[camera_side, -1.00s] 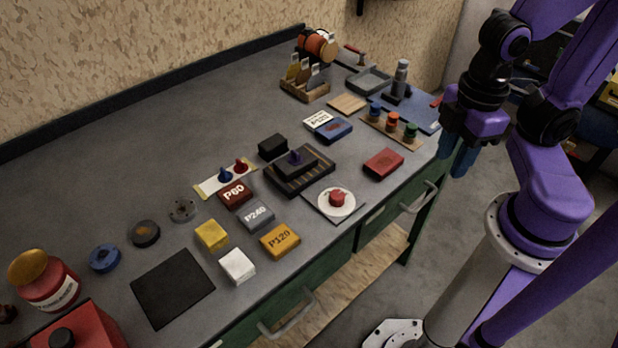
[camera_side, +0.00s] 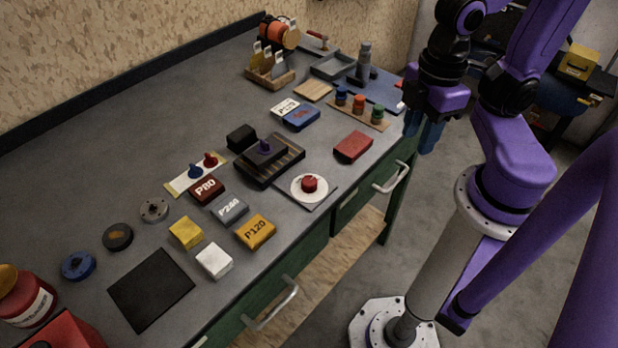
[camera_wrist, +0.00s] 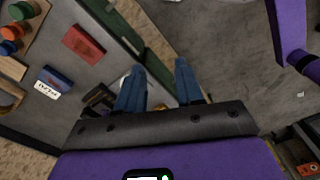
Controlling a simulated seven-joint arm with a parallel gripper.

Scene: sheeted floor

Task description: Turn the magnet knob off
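A red knob (camera_side: 309,183) stands on a white round dial (camera_side: 298,195) on a grey plate near the bench's front edge. Behind it to the left, a dark striped block (camera_side: 284,168) carries a small purple knob (camera_side: 265,145). I cannot tell from markings which is the magnet knob. My gripper (camera_side: 425,135) hangs empty beyond the bench's right front edge, clear of both knobs. In the wrist view its two blue fingers (camera_wrist: 160,72) are apart. There, the left finger covers most of the dial area, and the dark block shows partly (camera_wrist: 97,98).
A red block (camera_side: 353,147) lies between my gripper and the dial. Colored knobs on a wooden strip (camera_side: 357,111) stand at the back right. Sanding blocks, including a yellow P120 one (camera_side: 256,231), lie left of the dial. Drawer handles (camera_side: 391,177) stick out in front.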

